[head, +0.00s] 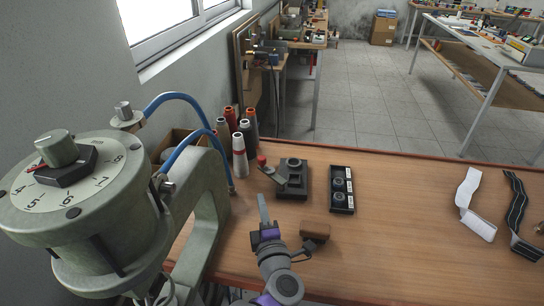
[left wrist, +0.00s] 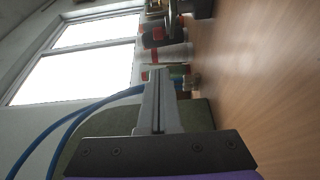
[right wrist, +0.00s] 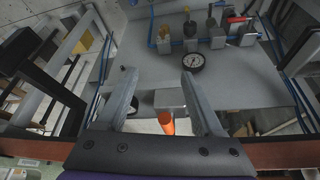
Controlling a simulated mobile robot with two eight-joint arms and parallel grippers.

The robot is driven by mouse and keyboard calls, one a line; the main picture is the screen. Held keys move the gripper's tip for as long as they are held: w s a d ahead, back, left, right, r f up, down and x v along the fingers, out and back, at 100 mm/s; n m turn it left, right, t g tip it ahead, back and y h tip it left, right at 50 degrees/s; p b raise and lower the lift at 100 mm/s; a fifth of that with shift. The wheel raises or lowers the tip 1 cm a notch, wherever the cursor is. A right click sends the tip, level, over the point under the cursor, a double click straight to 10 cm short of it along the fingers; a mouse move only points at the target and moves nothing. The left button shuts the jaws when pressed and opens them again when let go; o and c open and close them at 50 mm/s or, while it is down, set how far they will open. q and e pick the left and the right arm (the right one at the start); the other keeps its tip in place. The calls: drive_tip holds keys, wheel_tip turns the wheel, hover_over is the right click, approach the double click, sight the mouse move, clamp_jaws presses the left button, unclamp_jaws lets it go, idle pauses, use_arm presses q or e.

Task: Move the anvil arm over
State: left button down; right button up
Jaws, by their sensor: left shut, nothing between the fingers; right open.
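In the head view a black base block (head: 293,180) stands on the bench, with a small grey arm (head: 270,172) at its left side. This arm bears a red knob (head: 261,160) and may be the anvil arm; I cannot tell for certain. The large grey-green press (head: 75,215) with a numbered dial fills the left. My left gripper (head: 262,198) is shut and empty, in front of the block and apart from it. Its closed fingers (left wrist: 158,75) also show in the left wrist view. My right gripper (right wrist: 160,75) is open and empty, outside the head view.
Several thread cones (head: 240,150) stand behind the press, near blue hoses (head: 185,98). A black tray (head: 341,190) with round parts lies right of the block. A brown block (head: 315,231) lies nearer. Straps (head: 475,205) lie far right; bench between is clear.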

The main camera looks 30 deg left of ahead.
use_arm(q)
drive_tip(key=shift+s+a+r+n, duration=0.1)
drive_tip(key=shift+s+a+n, duration=0.1)
drive_tip(key=shift+a+n, duration=0.25)
drive_tip(key=x, duration=0.9)
drive_tip(key=shift+a, duration=0.35)
drive_tip(key=w, duration=0.2)
drive_tip(key=shift+w+d, duration=0.3)
drive_tip(key=shift+w, duration=0.05)
drive_tip(key=shift+w+d, duration=0.1)
drive_tip(key=shift+w, duration=0.5)
drive_tip(key=shift+w, duration=0.1)
